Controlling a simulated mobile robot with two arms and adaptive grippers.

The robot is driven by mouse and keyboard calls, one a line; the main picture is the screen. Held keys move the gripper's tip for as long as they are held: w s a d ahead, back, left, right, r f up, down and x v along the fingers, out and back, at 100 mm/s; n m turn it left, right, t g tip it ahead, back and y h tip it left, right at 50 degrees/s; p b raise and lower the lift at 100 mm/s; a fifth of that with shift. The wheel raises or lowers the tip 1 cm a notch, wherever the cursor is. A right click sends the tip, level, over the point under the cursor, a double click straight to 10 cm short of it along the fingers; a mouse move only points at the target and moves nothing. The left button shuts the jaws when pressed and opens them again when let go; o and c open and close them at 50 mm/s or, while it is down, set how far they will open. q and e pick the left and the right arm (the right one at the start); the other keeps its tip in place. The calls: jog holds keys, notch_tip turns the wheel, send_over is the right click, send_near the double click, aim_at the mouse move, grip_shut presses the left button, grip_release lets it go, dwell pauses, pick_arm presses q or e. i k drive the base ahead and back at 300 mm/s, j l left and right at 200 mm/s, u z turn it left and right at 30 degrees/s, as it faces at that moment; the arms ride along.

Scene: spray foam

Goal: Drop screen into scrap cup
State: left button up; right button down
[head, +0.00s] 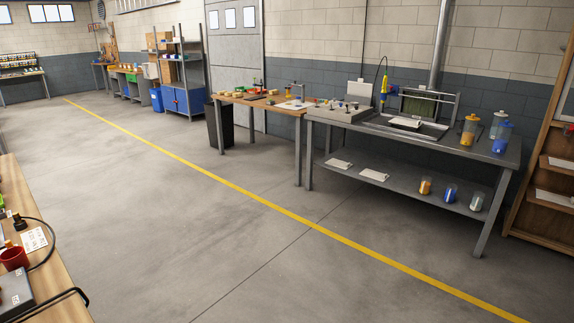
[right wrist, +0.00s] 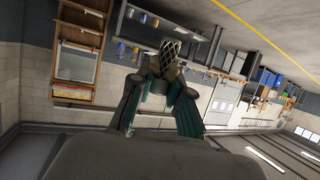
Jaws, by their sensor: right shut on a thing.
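My right gripper (right wrist: 162,80) shows in the right wrist view, shut on a small dark piece with a pale diamond mesh pattern, the screen (right wrist: 170,57). The screen sticks out beyond the fingertips, held up in the air and away from any surface. Its lower part is hidden by the fingers. A red cup (head: 14,258) stands on the wooden bench at the lower left of the head view; I cannot tell if it is the scrap cup. My left gripper is in neither view.
The wooden bench (head: 50,285) at left also holds a grey box (head: 14,295), a black cable and a paper card (head: 34,240). A grey metal table (head: 470,147) with jars stands far right against the wall. The concrete floor between is clear, crossed by a yellow line.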

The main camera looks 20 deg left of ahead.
aim_at(24, 264)
jog(key=i+l, duration=0.15)
jog(key=i, duration=0.7)
jog(key=i+u, duration=0.2)
jog(key=u, duration=0.25)
jog(key=i+u, duration=0.2)
jog(key=u, duration=0.2)
jog(key=i+u, duration=0.2)
jog(key=u, duration=0.25)
jog(key=i+l+u, duration=0.2)
jog(key=u, duration=0.2)
jog(key=i+u, duration=0.2)
jog(key=u, duration=0.3)
jog(key=i+l+u, duration=0.1)
jog(key=u, duration=0.35)
jog(key=i+l+u, duration=0.2)
jog(key=u, duration=0.3)
jog(key=i+l+u, duration=0.2)
jog(key=u, duration=0.3)
jog(key=i+l+u, duration=0.1)
jog(key=l+u, duration=0.2)
jog(key=u, duration=0.15)
jog(key=i+l+u, duration=0.1)
jog(key=l+u, duration=0.15)
jog(key=i+l+u, duration=0.2)
jog(key=l, duration=0.25)
jog(key=l+u, duration=0.25)
jog(key=l, duration=0.1)
